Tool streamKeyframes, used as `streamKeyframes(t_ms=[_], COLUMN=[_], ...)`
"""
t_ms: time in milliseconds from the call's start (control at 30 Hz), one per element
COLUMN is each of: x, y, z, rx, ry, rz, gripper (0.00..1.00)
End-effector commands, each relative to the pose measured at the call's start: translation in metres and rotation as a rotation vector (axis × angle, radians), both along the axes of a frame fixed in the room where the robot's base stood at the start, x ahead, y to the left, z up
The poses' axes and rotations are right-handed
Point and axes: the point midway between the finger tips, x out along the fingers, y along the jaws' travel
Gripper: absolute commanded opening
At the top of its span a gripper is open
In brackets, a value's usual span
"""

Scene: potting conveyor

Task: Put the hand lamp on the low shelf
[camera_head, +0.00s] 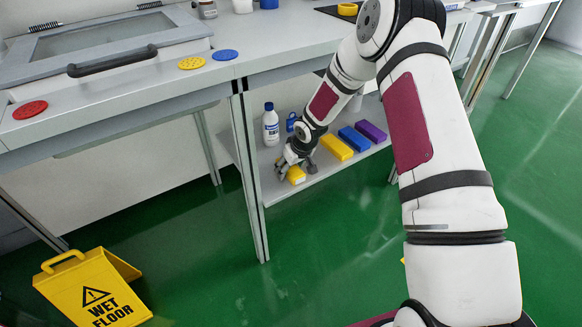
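My gripper (296,168) reaches down over the low shelf (330,167) under the bench. A small yellow block-like thing (297,176) is at its fingertips, close to the shelf's front left edge. It may be the hand lamp, but it is too small and partly covered to be sure. Dark fingers show on both sides of it. I cannot tell whether they press on it, or whether it rests fully on the shelf.
On the shelf stand a white bottle (271,126) and a small blue item (291,121) behind my gripper. Yellow (337,147), blue (354,139) and purple (371,131) blocks lie to the right. A wet-floor sign (92,290) stands on the green floor.

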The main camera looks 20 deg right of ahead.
Motion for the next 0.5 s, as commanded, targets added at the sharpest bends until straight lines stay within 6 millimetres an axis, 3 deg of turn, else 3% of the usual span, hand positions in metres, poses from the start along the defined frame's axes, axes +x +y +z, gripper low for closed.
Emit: streamKeyframes(t_ms=[233,500], x=[-0.002,-0.021], y=[-0.001,-0.008], z=[0.011,0.062], rx=[0.0,-0.001], ry=[0.0,-0.002], rz=[0.0,-0.002], gripper=[0.61,0.61])
